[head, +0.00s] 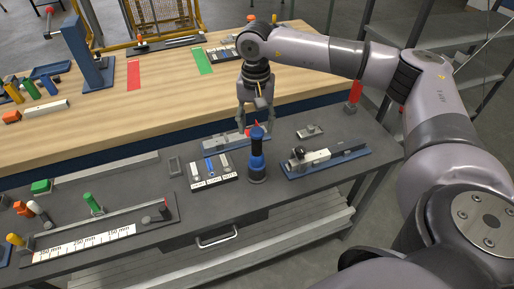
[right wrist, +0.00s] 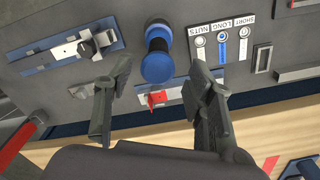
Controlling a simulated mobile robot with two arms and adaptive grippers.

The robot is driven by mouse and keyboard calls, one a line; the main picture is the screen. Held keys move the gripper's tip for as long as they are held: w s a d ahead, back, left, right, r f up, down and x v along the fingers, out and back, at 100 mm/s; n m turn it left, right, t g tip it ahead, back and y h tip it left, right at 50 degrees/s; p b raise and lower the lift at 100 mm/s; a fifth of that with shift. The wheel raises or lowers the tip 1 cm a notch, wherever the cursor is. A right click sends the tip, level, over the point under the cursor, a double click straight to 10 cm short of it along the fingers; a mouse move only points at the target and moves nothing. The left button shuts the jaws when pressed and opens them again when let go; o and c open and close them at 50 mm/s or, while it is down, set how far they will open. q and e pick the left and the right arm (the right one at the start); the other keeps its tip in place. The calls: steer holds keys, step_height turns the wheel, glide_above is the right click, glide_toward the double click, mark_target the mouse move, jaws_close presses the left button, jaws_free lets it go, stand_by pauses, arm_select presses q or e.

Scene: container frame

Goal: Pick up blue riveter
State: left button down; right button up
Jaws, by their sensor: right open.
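My left gripper is not in view.
Left of the riveter is a plate marked short, long and nuts (head: 213,172). A blue-based fixture (head: 325,160) lies to the right. A holder with a red part (right wrist: 158,99) sits close behind the riveter. A wooden table (head: 160,103) is beyond.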

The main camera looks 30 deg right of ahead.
mark_target(256, 132)
step_height(256, 132, down, 3)
steer(key=shift+r+p, duration=0.2)
steer(key=shift+p, duration=0.1)
steer(key=shift+f+p, duration=0.25)
steer(key=shift+p, duration=0.05)
steer(key=f, duration=0.1)
steer(key=f+p, duration=0.1)
steer(key=f, duration=0.1)
steer(key=f+p, duration=0.1)
steer(key=shift+w+d+f, duration=0.2)
steer(key=shift+w+d, duration=0.05)
steer(key=shift+f, duration=0.25)
steer(key=shift+c, duration=0.6)
steer(key=shift+r, duration=0.1)
jaws_close()
